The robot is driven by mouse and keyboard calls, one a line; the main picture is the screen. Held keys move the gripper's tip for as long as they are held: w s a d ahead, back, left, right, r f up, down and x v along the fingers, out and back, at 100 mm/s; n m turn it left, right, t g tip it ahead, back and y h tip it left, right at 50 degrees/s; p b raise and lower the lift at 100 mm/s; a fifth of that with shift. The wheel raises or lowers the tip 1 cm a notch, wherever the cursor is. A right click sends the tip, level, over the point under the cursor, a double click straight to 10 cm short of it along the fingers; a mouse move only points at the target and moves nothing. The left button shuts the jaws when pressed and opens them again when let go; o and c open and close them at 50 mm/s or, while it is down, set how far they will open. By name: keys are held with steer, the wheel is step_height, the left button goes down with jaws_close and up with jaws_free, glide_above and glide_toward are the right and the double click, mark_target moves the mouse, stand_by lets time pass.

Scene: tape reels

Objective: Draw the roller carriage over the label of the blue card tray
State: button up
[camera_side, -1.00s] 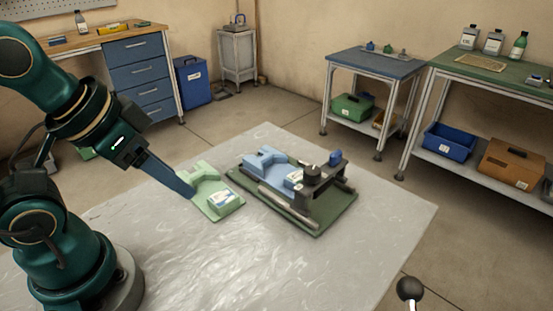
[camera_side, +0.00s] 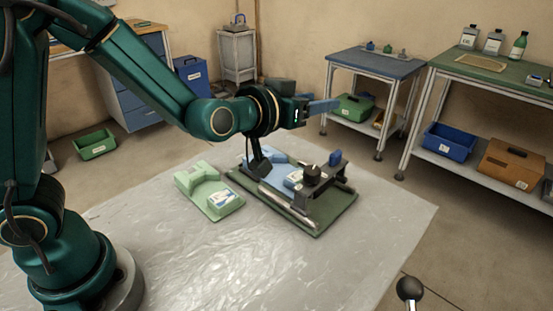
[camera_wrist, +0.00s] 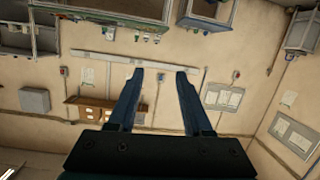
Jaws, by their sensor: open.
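The blue card tray (camera_side: 270,165) lies on the green base board (camera_side: 330,213) on the grey table. Its white label (camera_side: 293,178) faces up, close to the roller carriage (camera_side: 318,181). The carriage is a dark bridge with a round black knob, standing over the right part of the board between two rails. A green card tray (camera_side: 207,184) with a white label lies to the left, apart from the board. My gripper (camera_side: 324,107) is raised above the fixture, pointing right, open and empty. In the wrist view its two blue fingers (camera_wrist: 160,85) are spread apart.
The grey table top (camera_side: 200,265) is clear at the front and right. A blue knob-like piece (camera_side: 335,158) sits at the carriage's far end. A ball-topped lever (camera_side: 409,289) stands in the near right foreground. Side benches stand behind, away from the table.

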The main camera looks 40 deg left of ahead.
steer(key=m+g, duration=0.1)
steer(key=g, duration=0.1)
glide_toward(335, 152)
steer(key=shift+h, duration=0.3)
steer(key=x, duration=0.5)
steer(key=shift+w+a, duration=0.2)
steer(key=shift+a, duration=0.1)
steer(key=shift+w+d+f, duration=0.1)
steer(key=shift+f, duration=0.15)
steer(key=shift+x, duration=2.35)
steer(key=shift+r, duration=0.1)
steer(key=shift+c, duration=0.3)
jaws_close()
